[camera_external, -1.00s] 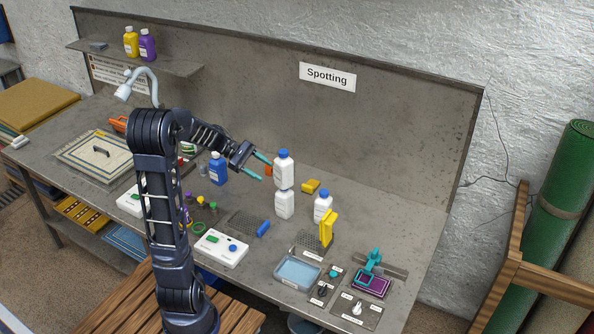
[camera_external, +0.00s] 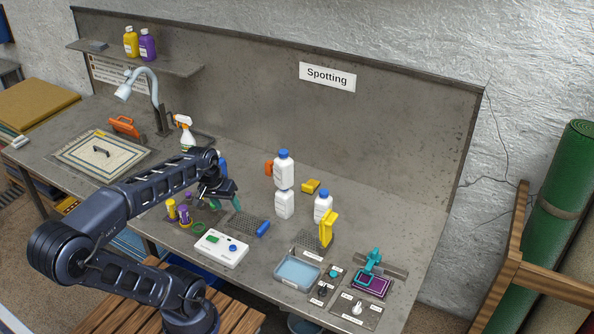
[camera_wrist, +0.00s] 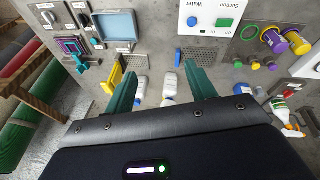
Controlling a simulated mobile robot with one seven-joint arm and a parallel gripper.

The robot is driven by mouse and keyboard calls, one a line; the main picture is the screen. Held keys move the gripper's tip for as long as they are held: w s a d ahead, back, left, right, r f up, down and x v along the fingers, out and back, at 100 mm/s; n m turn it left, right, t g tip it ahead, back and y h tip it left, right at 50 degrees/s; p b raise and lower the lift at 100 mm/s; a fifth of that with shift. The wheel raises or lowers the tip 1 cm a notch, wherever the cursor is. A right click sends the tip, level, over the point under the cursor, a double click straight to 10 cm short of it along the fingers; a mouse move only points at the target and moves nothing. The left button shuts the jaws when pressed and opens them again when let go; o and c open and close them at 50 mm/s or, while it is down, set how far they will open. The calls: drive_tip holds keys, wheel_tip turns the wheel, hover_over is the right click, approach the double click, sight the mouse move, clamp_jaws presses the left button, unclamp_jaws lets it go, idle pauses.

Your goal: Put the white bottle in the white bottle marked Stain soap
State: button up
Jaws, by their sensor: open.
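A white bottle with a blue cap (camera_external: 284,168) stands upright, directly above a second white bottle (camera_external: 284,205); the two look stacked. The lower one's top is hidden by the upper one. A third white bottle with a blue cap (camera_external: 322,206) stands to their right. Labels are too small to read. My gripper (camera_external: 232,202) is open and empty, low over the bench, left of the stack and apart from it. In the wrist view, white bottles (camera_wrist: 171,85) show between and beyond my spread green fingers (camera_wrist: 160,85).
A yellow upright tool (camera_external: 327,229) stands in front of the third bottle. A blue tray (camera_external: 298,272) and a white control box (camera_external: 221,248) lie nearer the front edge. A blue bottle is mostly behind my arm. A spray bottle (camera_external: 186,132) stands at the back left.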

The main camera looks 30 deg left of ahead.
drive_tip(key=shift+s+a+r+m+t+y, duration=0.15)
drive_tip(key=shift+s+a+m+t+y, duration=0.25)
drive_tip(key=shift+s+m, duration=0.2)
drive_tip(key=shift+s+a+r+m+t+y, duration=0.15)
drive_tip(key=shift+s+a+m+t+y, duration=0.2)
drive_tip(key=shift+s+m+t, duration=0.2)
idle(0.6)
